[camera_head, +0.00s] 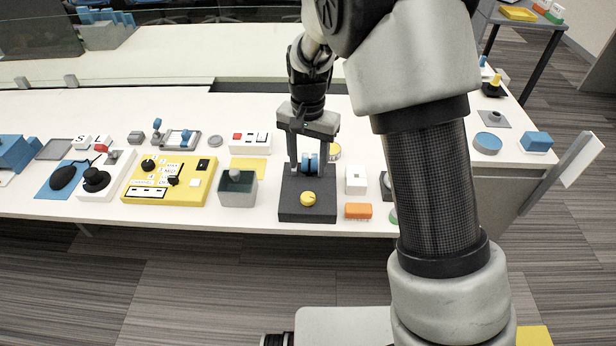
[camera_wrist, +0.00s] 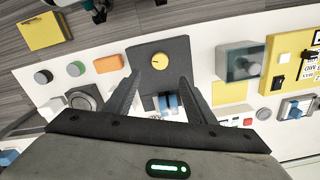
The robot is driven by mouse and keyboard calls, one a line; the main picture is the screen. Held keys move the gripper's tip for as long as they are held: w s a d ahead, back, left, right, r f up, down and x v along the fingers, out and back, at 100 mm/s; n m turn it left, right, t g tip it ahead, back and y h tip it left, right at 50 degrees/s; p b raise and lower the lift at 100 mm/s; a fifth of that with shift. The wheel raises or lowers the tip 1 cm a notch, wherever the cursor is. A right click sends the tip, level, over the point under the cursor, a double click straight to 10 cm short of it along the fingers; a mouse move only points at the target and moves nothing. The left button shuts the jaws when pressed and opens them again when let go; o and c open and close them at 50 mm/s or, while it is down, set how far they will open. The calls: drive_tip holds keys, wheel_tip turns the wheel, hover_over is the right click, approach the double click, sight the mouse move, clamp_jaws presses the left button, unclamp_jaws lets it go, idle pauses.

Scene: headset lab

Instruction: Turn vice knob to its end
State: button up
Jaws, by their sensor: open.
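A dark grey base plate (camera_head: 292,213) stands near the front edge of the white table in the head view. It carries a round yellow knob (camera_head: 308,199) with a dark pointer mark and a blue disc-like part (camera_head: 309,163) behind it. My gripper (camera_head: 308,172) points down, open, its two fingers on either side of the blue part. In the wrist view the yellow knob (camera_wrist: 160,59) lies just beyond the fingertips, and the blue part (camera_wrist: 168,103) shows between the fingers of my gripper (camera_wrist: 159,82). I cannot tell whether a finger touches the blue part. Nothing is held.
A white switch block (camera_head: 355,180) and an orange block (camera_head: 358,211) are close on the right. My arm hides part of the table's right side.

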wheel_tip(320, 180, up, 6)
drive_tip(key=shift+f, duration=0.1)
drive_tip(key=shift+a, duration=0.1)
idle(0.5)
